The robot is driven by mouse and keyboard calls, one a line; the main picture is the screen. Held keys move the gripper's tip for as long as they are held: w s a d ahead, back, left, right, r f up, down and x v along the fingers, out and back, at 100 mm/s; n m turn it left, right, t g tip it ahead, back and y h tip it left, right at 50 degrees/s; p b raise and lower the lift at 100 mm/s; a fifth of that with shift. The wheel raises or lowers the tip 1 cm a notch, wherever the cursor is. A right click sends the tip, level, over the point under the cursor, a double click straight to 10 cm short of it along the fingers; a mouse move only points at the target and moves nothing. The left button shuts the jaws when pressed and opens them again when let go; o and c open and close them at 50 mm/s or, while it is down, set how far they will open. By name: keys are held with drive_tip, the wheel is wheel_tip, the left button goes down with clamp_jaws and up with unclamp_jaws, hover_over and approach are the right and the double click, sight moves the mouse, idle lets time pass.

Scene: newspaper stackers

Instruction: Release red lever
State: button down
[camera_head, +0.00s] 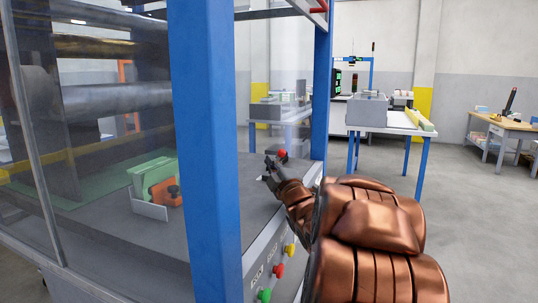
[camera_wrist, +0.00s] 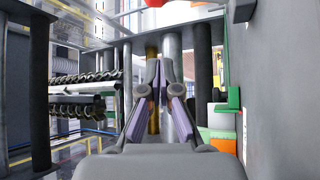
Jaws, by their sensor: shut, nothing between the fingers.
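A small red knob (camera_head: 282,153), which looks like the end of the red lever, shows at the tip of my gripper (camera_head: 270,167) in the head view. It is over the far right part of the grey machine deck, by the blue post. I cannot tell whether they touch. In the wrist view a red piece (camera_wrist: 154,3) is cut off at the top edge, beyond and above my gripper (camera_wrist: 158,68). The gripper's fingers are together with nothing between them. The lever's shaft and base are not clearly visible.
A thick blue post (camera_head: 205,150) stands left of my arm. Green (camera_head: 264,294), red (camera_head: 278,271) and yellow (camera_head: 290,250) buttons line the deck's front face. A green and orange block (camera_head: 160,185) sits on the deck. Rollers (camera_wrist: 85,105) show left in the wrist view.

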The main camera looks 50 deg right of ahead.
drive_tip(key=shift+f+v, duration=0.15)
drive_tip(key=shift+v, duration=0.7)
drive_tip(key=shift+f+v, duration=0.15)
drive_tip(key=shift+v, duration=0.7)
